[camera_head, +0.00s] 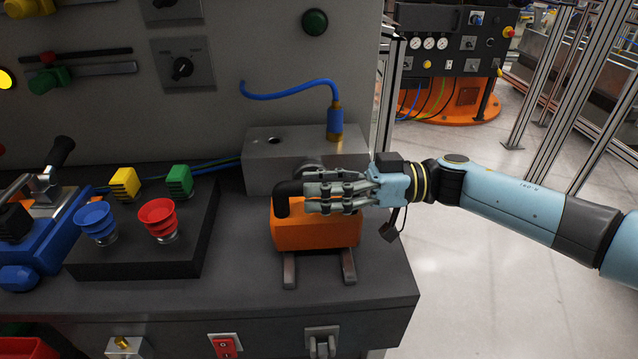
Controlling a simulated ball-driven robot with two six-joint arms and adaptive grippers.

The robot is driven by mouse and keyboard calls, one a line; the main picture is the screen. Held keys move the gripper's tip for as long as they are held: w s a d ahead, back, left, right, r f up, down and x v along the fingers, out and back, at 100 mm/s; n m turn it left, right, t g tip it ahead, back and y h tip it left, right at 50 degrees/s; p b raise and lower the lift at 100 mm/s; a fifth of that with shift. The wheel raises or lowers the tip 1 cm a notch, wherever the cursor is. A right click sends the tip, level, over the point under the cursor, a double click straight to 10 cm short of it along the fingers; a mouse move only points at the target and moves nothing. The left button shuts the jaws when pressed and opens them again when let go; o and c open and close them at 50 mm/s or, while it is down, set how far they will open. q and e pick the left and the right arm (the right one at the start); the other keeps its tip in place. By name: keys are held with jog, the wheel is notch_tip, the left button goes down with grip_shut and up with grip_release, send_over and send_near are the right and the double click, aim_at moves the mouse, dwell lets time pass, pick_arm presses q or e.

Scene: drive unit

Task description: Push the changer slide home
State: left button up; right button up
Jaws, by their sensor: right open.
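The changer slide is an orange block (318,235) on two short grey rails (348,268) near the front right of the bench. A black handle (284,198) bends over its top left. The slide stands in front of a grey metal block (262,165), and the gripper partly hides where the two meet, so I cannot tell the gap. My right gripper (314,192) is open, its grey fingers stretched left over the slide's top, close to the handle. I cannot tell whether they touch it. My left gripper is not in view.
A blue hose (290,92) with a brass fitting rises from the grey block. Left of the slide is a black button box (135,262) with blue and red buttons. A blue clamp device (45,245) is at far left. Open floor (490,270) lies to the right.

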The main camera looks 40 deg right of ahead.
grip_shut()
dwell(0.4)
jog(key=w+d+b, duration=0.3)
jog(key=w+d, duration=0.1)
jog(key=w, duration=0.2)
jog(key=shift+w+b, duration=0.35)
jog(key=shift+w, duration=0.05)
